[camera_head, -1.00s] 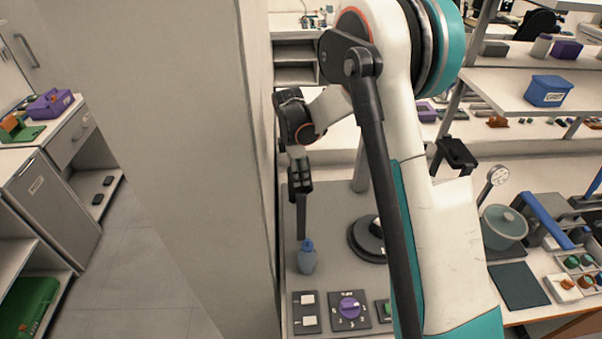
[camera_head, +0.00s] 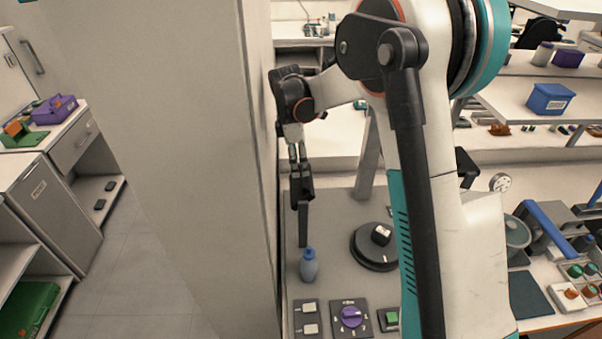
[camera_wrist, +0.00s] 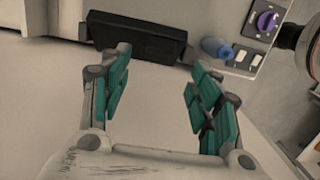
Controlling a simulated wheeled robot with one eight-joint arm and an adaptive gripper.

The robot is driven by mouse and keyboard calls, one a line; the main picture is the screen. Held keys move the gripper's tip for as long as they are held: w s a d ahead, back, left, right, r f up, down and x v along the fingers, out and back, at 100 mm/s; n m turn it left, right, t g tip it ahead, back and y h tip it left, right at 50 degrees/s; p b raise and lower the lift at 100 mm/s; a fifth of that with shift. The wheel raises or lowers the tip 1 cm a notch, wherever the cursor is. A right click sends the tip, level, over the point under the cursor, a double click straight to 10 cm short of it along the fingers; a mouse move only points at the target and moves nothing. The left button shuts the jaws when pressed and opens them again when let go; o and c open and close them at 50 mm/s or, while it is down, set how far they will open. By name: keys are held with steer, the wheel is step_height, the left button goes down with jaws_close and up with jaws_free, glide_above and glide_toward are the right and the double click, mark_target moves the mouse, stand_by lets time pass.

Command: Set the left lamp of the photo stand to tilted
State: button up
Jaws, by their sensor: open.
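The photo stand shows as a grey baseboard (camera_head: 335,220) with a grey post (camera_head: 368,155), partly hidden behind my arm. A long black bar, seemingly its left lamp (camera_head: 303,227), is at the board's left side; in the wrist view it is a black box (camera_wrist: 137,37) just beyond the fingers. I cannot tell whether it is tilted. My gripper (camera_head: 301,188) is above and close to the bar in the head view. In the wrist view my gripper (camera_wrist: 157,75) is open, its green-padded fingers apart with nothing between them. Contact with the lamp is not clear.
A blue bottle (camera_head: 309,266) stands in front of the bar. A purple knob (camera_head: 351,316), white switches (camera_head: 309,318) and a green button (camera_head: 391,318) line the front. A round black disc (camera_head: 375,247) is to the right. A tall grey panel (camera_head: 170,150) is close on the left.

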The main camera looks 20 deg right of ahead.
steer(key=shift+a+r, duration=0.15)
steer(key=shift+r, duration=0.9)
steer(key=shift+a+r, duration=0.1)
steer(key=shift+r, duration=0.9)
